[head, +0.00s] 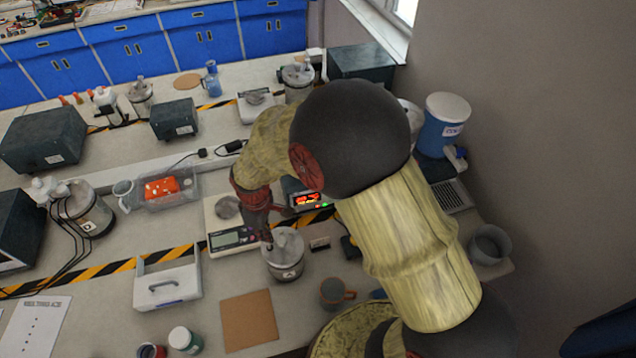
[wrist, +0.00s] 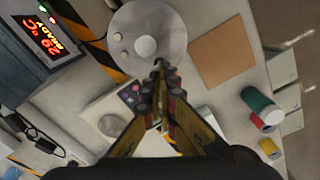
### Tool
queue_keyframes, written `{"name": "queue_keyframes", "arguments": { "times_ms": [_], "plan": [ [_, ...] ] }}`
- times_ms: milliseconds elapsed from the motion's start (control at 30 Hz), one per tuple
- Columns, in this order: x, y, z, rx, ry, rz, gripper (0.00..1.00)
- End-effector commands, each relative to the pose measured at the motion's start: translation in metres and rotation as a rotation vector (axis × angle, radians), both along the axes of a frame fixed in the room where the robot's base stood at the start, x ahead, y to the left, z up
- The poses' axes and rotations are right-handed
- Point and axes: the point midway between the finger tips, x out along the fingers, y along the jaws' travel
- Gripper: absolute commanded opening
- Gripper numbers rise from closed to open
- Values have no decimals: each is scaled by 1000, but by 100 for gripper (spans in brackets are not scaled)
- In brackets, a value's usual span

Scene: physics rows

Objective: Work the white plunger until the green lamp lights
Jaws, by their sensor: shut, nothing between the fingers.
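The white plunger (wrist: 145,46) is a round pale knob on the grey lid of a canister (wrist: 165,18). The canister (head: 284,262) stands right of the scale in the head view. A small green spot (wrist: 124,56), perhaps the lamp, shows beside the plunger; I cannot tell if it is lit. My gripper (wrist: 159,64) is shut and empty, its tips over the lid close beside the plunger. I cannot tell whether they touch it. In the head view my gripper (head: 266,241) is at the canister's left edge and my arm covers much of the area behind.
A display box (wrist: 42,42) with red digits and READY stands close by. The scale (head: 232,238) is left of the canister, a brown board (head: 249,320) in front and a mug (head: 334,292) to the right. A white carrier (head: 167,284) stands further left.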

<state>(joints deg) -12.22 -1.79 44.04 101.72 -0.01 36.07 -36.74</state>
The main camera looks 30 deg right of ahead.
Motion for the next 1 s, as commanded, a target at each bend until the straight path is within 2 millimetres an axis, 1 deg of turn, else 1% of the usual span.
{"name": "queue_keyframes", "arguments": {
  "times_ms": [167,500,567,1000],
  "plan": [
    [0,0,9,0,-1,0,0],
    [1,0,46,1,-2,0,0],
    [0,0,50,0,-1,0,0],
    [0,0,50,0,0,0,0]
  ]
}}
